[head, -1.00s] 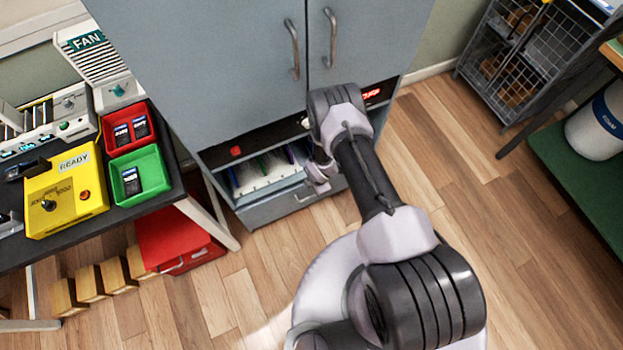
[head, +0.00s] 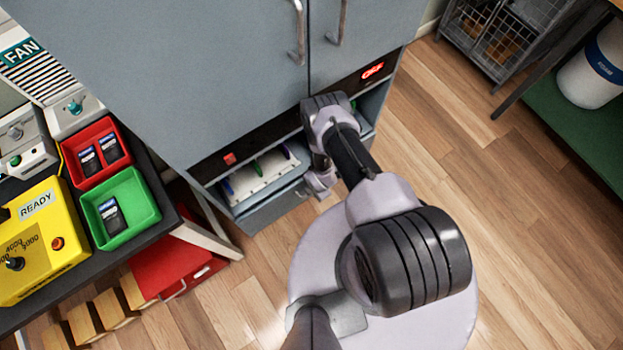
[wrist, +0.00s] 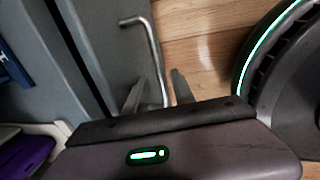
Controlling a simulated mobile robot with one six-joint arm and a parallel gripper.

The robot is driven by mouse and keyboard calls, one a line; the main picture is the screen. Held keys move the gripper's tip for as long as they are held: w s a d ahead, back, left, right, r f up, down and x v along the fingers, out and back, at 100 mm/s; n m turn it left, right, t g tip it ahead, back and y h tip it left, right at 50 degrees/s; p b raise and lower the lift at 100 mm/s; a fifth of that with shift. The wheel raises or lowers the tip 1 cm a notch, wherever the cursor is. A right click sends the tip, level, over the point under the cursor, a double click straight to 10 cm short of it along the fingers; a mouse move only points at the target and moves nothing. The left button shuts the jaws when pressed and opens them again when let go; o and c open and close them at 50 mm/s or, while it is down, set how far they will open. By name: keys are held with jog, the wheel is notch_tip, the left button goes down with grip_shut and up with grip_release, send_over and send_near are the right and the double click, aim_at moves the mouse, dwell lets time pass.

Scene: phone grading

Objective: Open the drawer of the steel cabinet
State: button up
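My gripper (head: 321,186) is low at the drawer front. In the wrist view the drawer's bar handle (wrist: 151,45) runs down between the two fingertips of my gripper (wrist: 158,92). The fingers are apart, with a gap beside the bar. I cannot tell whether either finger touches it.
At the left is a bench with a red tray (head: 77,172), a green tray (head: 140,190) and a yellow READY box (head: 35,262). A red box (head: 172,266) is below. Wood floor (head: 500,220) is free at the right.

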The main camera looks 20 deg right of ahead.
jog(key=shift+c, duration=0.4)
grip_shut()
dwell(0.9)
